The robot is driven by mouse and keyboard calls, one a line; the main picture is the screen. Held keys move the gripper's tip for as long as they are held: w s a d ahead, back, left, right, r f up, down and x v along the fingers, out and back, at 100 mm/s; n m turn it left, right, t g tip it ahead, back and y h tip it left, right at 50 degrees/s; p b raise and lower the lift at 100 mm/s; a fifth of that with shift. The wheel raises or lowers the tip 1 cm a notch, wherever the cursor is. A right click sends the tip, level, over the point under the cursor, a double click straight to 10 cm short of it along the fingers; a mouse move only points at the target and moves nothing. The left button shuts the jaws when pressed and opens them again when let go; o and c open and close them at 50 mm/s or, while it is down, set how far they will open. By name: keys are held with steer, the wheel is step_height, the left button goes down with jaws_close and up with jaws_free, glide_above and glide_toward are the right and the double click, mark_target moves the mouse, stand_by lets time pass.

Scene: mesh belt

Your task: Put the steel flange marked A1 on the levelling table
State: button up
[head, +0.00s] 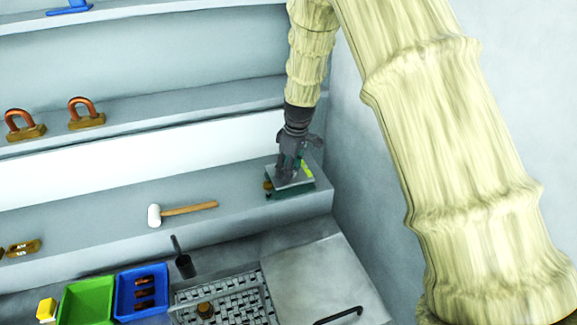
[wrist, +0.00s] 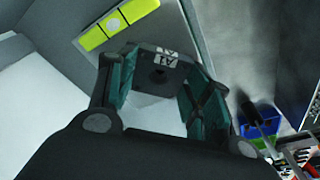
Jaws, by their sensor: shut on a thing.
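The steel flange marked A1 (wrist: 155,66) is a dark grey piece with a white A1 label, seen between the fingers in the wrist view. My gripper (wrist: 158,98) is shut on it. In the head view my gripper (head: 290,163) points down over the levelling table (head: 298,187), a small pale plate on a dark green base at the right end of the shelf. A yellow-green level strip (wrist: 117,25) lies beside the flange in the wrist view. The flange is mostly hidden in the head view. I cannot tell whether it touches the plate.
A white-headed mallet (head: 182,210) lies on the same shelf, left of the table. A wall rises close on the right. Below are a green bin (head: 88,302), a blue bin (head: 142,291) and a mesh belt (head: 238,295). Copper-coloured shackles (head: 86,112) stand on the shelf above.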

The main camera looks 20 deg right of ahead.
mark_target(294, 172)
steer(key=shift+f, duration=0.1)
steer(key=o, duration=1.4)
steer(key=r+b, duration=0.1)
steer(key=r, duration=0.3)
steer(key=d+r+b, duration=0.1)
steer(key=r, duration=0.3)
steer(key=s+r+b, duration=0.1)
steer(key=r+b, duration=0.1)
steer(key=r, duration=0.2)
steer(key=shift+s+d, duration=0.1)
steer(key=shift+d, duration=0.05)
